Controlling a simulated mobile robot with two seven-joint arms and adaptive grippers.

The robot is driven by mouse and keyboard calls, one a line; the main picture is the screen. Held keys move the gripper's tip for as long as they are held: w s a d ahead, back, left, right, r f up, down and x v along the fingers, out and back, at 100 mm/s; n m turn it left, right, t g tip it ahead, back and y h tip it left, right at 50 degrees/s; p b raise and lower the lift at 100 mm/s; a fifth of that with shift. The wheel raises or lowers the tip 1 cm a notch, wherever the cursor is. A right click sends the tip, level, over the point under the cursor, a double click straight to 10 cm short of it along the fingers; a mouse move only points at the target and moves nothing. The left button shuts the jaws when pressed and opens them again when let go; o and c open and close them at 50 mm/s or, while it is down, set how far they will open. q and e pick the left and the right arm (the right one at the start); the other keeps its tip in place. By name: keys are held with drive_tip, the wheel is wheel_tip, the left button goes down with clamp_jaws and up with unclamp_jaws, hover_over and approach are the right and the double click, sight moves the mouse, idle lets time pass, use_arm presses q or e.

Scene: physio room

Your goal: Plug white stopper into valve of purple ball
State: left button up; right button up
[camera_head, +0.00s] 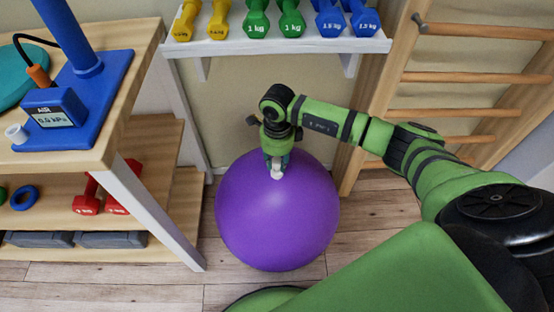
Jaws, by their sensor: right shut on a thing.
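The purple ball (278,225) rests on the wooden floor between the shelf unit and the wall bars. My right gripper (277,164) points down over the upper part of the ball. It is shut on a small white piece, which looks like the white stopper (277,174). The stopper's lower end is at the ball's surface. The valve is hidden under it, so I cannot tell whether the stopper is in the valve or only touching the ball there. My left gripper is not in view.
The shelf unit (112,130) at left carries a blue pump stand (88,95), a gauge (52,110) and a small white ring-like piece (16,134). Red dumbbells (87,199) lie below. A wall rack (280,44) of dumbbells stands behind. Wall bars (475,78) stand right.

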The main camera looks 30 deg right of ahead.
drive_tip(key=shift+f+b, duration=0.65)
drive_tip(key=shift+f, duration=0.2)
drive_tip(key=shift+s+f+b, duration=0.3)
drive_tip(key=shift+f+b, duration=0.1)
drive_tip(key=shift+f, duration=0.1)
idle(0.7)
drive_tip(key=o, duration=1)
drive_tip(key=shift+a, duration=0.1)
drive_tip(key=shift+w+f, duration=0.15)
drive_tip(key=shift+f, duration=0.05)
drive_tip(key=shift+o, duration=0.3)
drive_tip(key=shift+r, duration=0.3)
drive_tip(key=shift+w+r+p, duration=0.1)
drive_tip(key=shift+r+p, duration=0.4)
drive_tip(key=shift+p, duration=0.05)
drive_tip(key=shift+r+p, duration=2.3)
drive_tip(key=shift+r, duration=0.7)
